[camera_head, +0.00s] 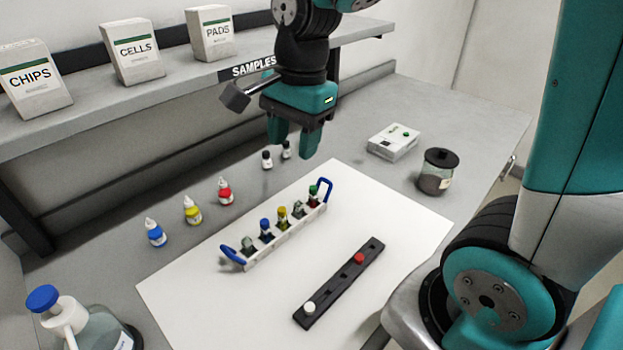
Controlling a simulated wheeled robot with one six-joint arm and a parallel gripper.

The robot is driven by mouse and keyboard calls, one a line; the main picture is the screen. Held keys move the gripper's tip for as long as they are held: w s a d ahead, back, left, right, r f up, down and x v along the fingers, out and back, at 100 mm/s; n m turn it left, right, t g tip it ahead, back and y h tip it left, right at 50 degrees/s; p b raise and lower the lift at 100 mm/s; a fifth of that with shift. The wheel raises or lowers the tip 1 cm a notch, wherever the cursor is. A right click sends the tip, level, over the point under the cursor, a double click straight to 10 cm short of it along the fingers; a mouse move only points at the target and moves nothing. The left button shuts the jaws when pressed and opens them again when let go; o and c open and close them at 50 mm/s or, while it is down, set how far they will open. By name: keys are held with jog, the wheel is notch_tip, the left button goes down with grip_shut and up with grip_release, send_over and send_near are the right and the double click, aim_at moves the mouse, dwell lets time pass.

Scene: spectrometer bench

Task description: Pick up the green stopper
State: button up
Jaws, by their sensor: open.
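The green stopper (313,189) sits at the right end of a white rack (285,238) with blue end handles, on top of a vial with dark red contents. The rack also holds vials with a blue stopper (265,224), a yellow stopper (282,212) and greyish tops. My gripper (294,150) points down above the bench, behind and higher than the rack. Its teal fingers are apart with nothing between them. It is clear of the green stopper.
A black strip (335,290) with a red stopper (358,258) and a white one (309,308) lies on the white mat (405,225). Dropper bottles (192,211) stand left; a black-lidded jar (437,172) and white device (393,142) stand right. A shelf (120,100) holds boxes.

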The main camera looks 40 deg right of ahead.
jog(key=w+d+m+h+p, duration=0.1)
jog(key=w+d+m+p, duration=0.1)
jog(key=w+d+m, duration=0.65)
jog(key=m+p, duration=0.1)
jog(key=m, duration=0.3)
send_over(314, 188)
jog(key=shift+n, duration=0.25)
jog(key=f, duration=1.1)
jog(key=shift+w+f, duration=0.1)
jog(key=shift+w, duration=0.2)
jog(key=shift+s+f+p, duration=0.2)
jog(key=shift+f+p, duration=0.75)
jog(key=shift+f, duration=1.75)
grip_shut()
